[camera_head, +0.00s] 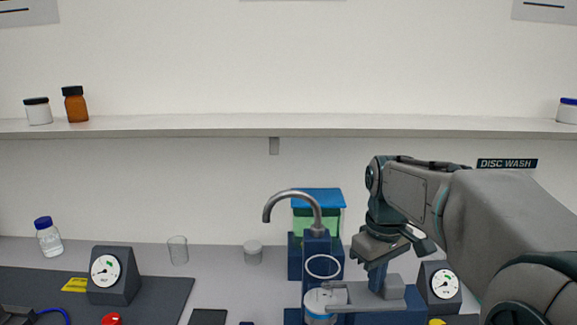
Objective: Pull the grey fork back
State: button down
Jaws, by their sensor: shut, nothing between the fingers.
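The grey fork (364,297) lies level on the blue rig (395,317), with a raised grey block (393,287) at its right part. Its left end reaches to a white round cup (318,301) under the curved spout (290,196). I cannot tell whether its prongs touch the cup. My gripper (377,285) points down just left of the block, over the fork. It is shut with nothing between its fingers. The fingertips are low by the fork, and whether they touch it is unclear.
A green container with a blue lid (320,198) stands behind the spout. Another gauge (113,275), a glass (178,250) and a small jar (253,252) stand to the left.

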aim_at(395, 279)
jog(key=shift+d, duration=1.95)
jog(key=shift+a, duration=0.6)
notch_tip(395, 279, up, 8)
jog(key=p, duration=0.7)
jog(key=s+a+f+m+t, duration=0.2)
jog(key=s+f+m, duration=0.1)
jog(key=s, duration=0.4)
jog(key=s+a+f+m+t, duration=0.1)
jog(key=s+a+f+m, duration=0.1)
jog(key=s, duration=0.5)
notch_tip(395, 279, down, 2)
jog(key=shift+s+a+m+t, duration=0.15)
jog(key=shift+s+m+t, duration=0.05)
jog(key=shift+m+t, duration=0.25)
